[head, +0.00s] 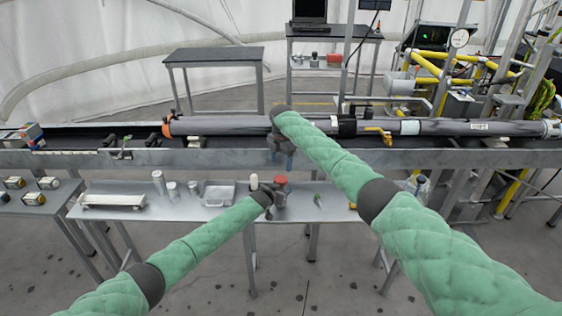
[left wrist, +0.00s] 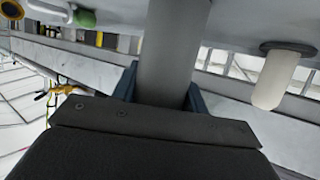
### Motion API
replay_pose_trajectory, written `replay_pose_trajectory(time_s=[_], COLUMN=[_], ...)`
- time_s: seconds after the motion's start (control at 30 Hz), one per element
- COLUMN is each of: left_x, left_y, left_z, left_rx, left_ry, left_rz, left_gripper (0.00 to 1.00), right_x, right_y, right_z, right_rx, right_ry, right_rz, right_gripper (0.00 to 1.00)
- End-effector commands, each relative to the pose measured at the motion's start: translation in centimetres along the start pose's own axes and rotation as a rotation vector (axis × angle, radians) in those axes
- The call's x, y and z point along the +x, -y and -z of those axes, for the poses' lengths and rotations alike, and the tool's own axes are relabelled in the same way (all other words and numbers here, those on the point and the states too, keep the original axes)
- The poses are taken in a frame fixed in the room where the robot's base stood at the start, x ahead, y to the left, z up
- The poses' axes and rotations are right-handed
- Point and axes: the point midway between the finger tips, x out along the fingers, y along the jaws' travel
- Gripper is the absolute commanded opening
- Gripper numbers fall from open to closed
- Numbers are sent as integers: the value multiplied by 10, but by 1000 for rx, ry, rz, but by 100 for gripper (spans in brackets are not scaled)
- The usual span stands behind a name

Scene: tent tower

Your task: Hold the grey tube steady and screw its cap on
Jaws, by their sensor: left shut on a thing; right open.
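My left gripper (head: 272,197) is shut on the grey tube (left wrist: 172,45), which stands between its blue fingers (left wrist: 160,90) in the left wrist view. In the head view the tube is mostly hidden by the gripper, above the low grey table. A red cap (head: 281,180) shows at the tube's top; I cannot tell whether it is seated or only resting there. My right gripper (head: 283,158) is open, pointing down just above the red cap. It seems clear of the cap, though the gap is hard to judge.
A white rounded peg (head: 254,181) stands left of the tube; it also shows in the left wrist view (left wrist: 280,78). The low table (head: 185,212) holds a white tray (head: 219,195) and several small canisters (head: 159,183). A metal rail (head: 230,158) runs behind, close to my right gripper.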

Motion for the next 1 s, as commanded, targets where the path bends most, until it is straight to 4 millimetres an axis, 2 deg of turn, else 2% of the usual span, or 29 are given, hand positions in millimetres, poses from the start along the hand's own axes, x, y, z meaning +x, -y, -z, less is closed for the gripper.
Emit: replay_pose_trajectory(time_s=[0.27,0.7,1.0], left_x=[0,0,0], left_y=[0,0,0], left_z=[-2,-2,-2], left_rx=[0,0,0], left_ry=[2,2,2], left_rz=[0,0,0], left_gripper=[0,0,0], right_x=[6,61,79], right_y=[0,0,0], right_z=[0,0,0], right_rx=[1,2,1], right_ry=[0,1,1], right_rz=[1,2,-1], right_gripper=[67,67,67])
